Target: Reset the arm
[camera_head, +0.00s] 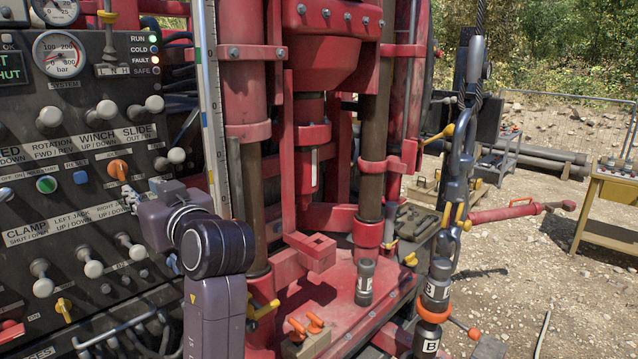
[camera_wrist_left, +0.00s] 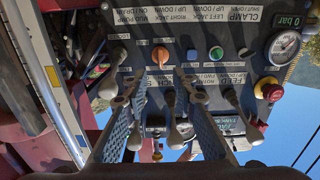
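My left arm (camera_head: 215,250) comes up from the bottom left in the head view, its dark purple wrist turned toward the black control panel (camera_head: 100,215). My left gripper (camera_head: 129,192) is in front of the panel, just below and beside the orange knob (camera_head: 118,168). In the left wrist view the two fingers (camera_wrist_left: 158,90) stand apart with nothing between their tips. The orange knob (camera_wrist_left: 160,55) shows beyond the gap. Whether a fingertip touches the panel or a lever is unclear. My right gripper is not in view.
Several grey-knobbed levers (camera_head: 92,269) stick out of the panel. A red emergency button (camera_wrist_left: 270,92) and a gauge (camera_wrist_left: 283,46) are near its edge. Right of my wrist stands the red rig mast (camera_head: 245,130). A yellow table (camera_head: 606,190) stands on open gravel at the right.

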